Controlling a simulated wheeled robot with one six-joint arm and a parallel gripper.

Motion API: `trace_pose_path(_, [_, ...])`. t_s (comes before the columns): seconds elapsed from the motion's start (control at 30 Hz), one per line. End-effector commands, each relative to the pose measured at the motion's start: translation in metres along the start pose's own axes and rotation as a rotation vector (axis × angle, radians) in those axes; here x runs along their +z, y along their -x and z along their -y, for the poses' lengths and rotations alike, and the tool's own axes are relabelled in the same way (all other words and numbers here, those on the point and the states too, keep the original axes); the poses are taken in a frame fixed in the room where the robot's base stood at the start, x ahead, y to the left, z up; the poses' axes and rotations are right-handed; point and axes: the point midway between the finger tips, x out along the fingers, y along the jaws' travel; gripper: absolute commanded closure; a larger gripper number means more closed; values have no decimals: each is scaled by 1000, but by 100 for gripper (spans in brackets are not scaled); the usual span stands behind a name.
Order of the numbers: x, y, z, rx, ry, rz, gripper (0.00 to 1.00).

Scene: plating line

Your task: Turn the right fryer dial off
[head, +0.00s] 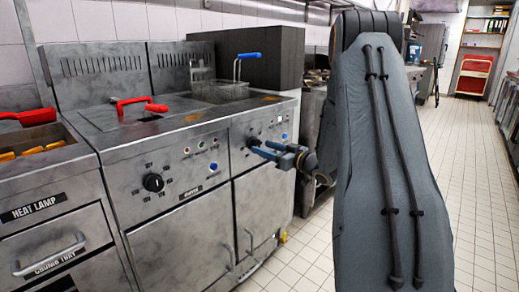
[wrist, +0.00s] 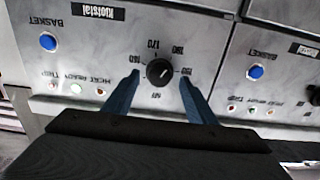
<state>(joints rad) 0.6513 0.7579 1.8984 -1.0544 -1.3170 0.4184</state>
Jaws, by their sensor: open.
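The right fryer dial (wrist: 159,72) is a round black knob on a steel panel, seen upside down in the wrist view. Printed marks ring it; I cannot tell for sure which one its pointer faces. My gripper (wrist: 159,78) is open, with one blue finger on each side of the dial and a gap to it on both sides. In the head view my gripper (head: 262,149) reaches the right fryer's front panel from the right and largely covers the dial there. The left fryer dial (head: 153,182) is black and stands clear of my gripper.
Blue basket buttons (wrist: 48,42) and small indicator lights (wrist: 75,88) sit near the dial. A fry basket with a blue handle (head: 247,56) and a red handle (head: 140,104) are on top of the fryers. A heat-lamp unit (head: 45,180) stands left. Tiled floor (head: 290,262) is free in front.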

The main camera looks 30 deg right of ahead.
Motion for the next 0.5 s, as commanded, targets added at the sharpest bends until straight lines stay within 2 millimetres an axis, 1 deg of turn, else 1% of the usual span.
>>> trace_pose_path(0.03, [0,-9,1,-2,2,0,49])
trace_pose_path(0.2, [0,-25,0,-1,2,0,49])
trace_pose_path(0.3, [0,-29,0,1,1,0,49])
trace_pose_path(0.5, [0,-30,0,1,1,1,49])
